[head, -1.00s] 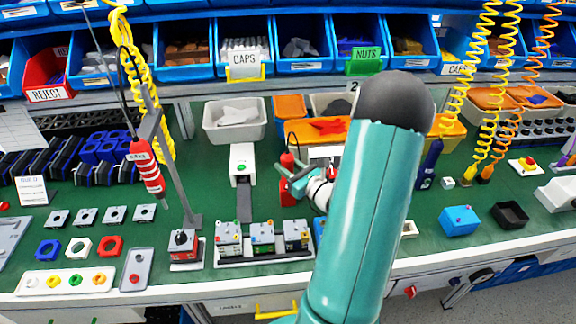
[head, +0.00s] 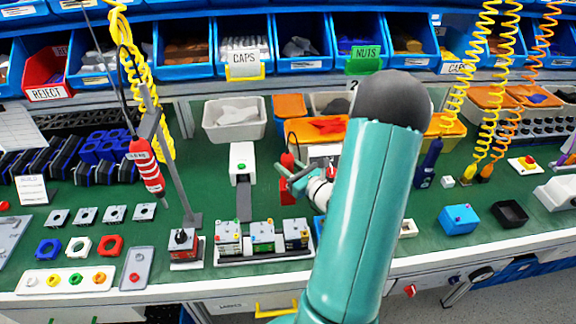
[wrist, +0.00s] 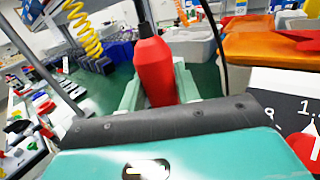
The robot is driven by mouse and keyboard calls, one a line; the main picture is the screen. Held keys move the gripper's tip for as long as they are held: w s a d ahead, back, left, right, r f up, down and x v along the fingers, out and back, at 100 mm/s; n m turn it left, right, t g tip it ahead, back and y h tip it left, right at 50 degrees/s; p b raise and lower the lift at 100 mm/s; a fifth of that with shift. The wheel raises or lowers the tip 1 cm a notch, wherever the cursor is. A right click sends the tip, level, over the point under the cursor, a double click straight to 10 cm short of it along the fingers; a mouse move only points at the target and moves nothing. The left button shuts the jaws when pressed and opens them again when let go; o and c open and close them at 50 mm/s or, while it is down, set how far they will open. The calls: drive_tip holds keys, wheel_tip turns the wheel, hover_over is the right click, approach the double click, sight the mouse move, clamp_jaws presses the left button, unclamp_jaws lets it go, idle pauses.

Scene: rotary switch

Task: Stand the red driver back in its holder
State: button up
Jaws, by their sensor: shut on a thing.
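The red driver (wrist: 153,72) stands close to upright in the wrist view, between the pale green fingers of my gripper (wrist: 158,95). My gripper is shut on it. In the head view, the driver's red upper body (head: 287,160) shows above and behind my gripper (head: 294,178), left of my teal arm. A red patch (head: 287,192) shows just below the fingers; I cannot tell whether it is the holder or the driver's lower part. The driver's lower end is hidden in the wrist view, so I cannot tell whether it touches the holder.
A dark blue driver (head: 429,160) stands upright to the right. A white device with a green button (head: 242,165) stands left of the gripper. Small grey boxes (head: 262,235) sit in front. Bins (head: 235,120) stand behind. A red-and-white tool (head: 147,165) hangs at left.

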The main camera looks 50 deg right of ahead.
drive_tip(key=o, duration=0.7)
drive_tip(key=shift+s, duration=0.1)
drive_tip(key=s, duration=0.9)
drive_tip(key=s+a, duration=0.1)
drive_tip(key=s, duration=0.3)
drive_tip(key=shift+s+a+f, duration=0.1)
drive_tip(key=shift+s+f, duration=0.05)
drive_tip(key=shift+s, duration=0.15)
